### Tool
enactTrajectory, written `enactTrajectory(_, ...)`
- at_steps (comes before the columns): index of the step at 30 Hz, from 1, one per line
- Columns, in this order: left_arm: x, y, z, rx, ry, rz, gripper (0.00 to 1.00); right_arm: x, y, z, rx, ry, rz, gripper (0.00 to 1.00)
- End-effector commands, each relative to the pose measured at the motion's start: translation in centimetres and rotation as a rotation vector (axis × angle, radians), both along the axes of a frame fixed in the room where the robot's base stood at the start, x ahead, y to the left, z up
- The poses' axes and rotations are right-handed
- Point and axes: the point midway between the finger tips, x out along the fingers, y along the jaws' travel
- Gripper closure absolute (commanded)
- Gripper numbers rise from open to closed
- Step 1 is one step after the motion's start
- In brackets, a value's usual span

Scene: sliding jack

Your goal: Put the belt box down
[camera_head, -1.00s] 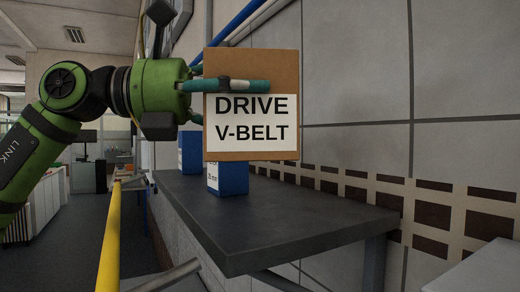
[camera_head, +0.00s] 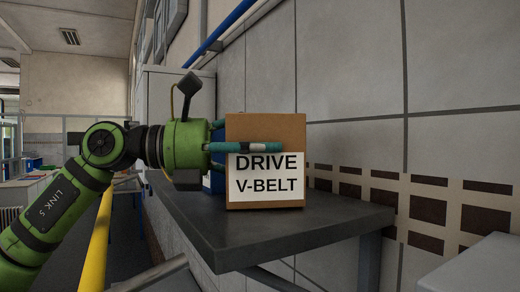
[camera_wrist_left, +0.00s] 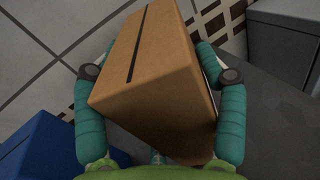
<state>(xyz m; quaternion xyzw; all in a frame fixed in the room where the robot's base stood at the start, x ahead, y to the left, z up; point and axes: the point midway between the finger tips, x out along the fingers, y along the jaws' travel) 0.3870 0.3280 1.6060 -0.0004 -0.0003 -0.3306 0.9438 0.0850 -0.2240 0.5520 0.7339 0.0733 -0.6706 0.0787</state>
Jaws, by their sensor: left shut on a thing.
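The belt box (camera_head: 266,133) is a brown cardboard box with a white label reading DRIVE V-BELT. It is upright at the dark grey shelf (camera_head: 290,231), with its lower edge at or just above the top; I cannot tell whether it touches. My left gripper (camera_head: 245,147) comes in from the left and is shut on the box. In the left wrist view the teal fingers lie along two opposite sides of the box (camera_wrist_left: 148,65). The box hides part of the far finger in the head view. My right gripper is not in view.
A blue box (camera_head: 213,181) stands on the shelf behind my gripper; blue also shows at the lower left of the wrist view (camera_wrist_left: 45,150). A tiled wall runs behind the shelf. The shelf's front and right parts are clear. A yellow rail (camera_head: 96,245) runs at left.

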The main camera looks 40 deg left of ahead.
Motion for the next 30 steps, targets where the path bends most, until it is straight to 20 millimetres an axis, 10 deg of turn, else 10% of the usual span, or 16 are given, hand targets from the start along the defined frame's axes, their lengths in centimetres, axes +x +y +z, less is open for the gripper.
enactTrajectory(4,-0.1,0.0,-0.5,-0.002,-0.002,0.001,0.75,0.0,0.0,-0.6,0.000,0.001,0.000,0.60)
enactTrajectory(5,0.0,0.0,-0.4,0.000,0.000,0.000,0.17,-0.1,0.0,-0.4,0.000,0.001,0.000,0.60)
enactTrajectory(6,0.0,0.0,-0.3,0.000,0.000,0.000,0.01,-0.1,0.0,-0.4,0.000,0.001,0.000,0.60)
enactTrajectory(21,-0.1,0.1,0.2,-0.001,-0.001,0.001,0.00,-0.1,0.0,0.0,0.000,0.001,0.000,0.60)
enactTrajectory(30,-4.9,3.9,-0.4,-0.003,-0.007,0.003,0.00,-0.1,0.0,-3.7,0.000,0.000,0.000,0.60)
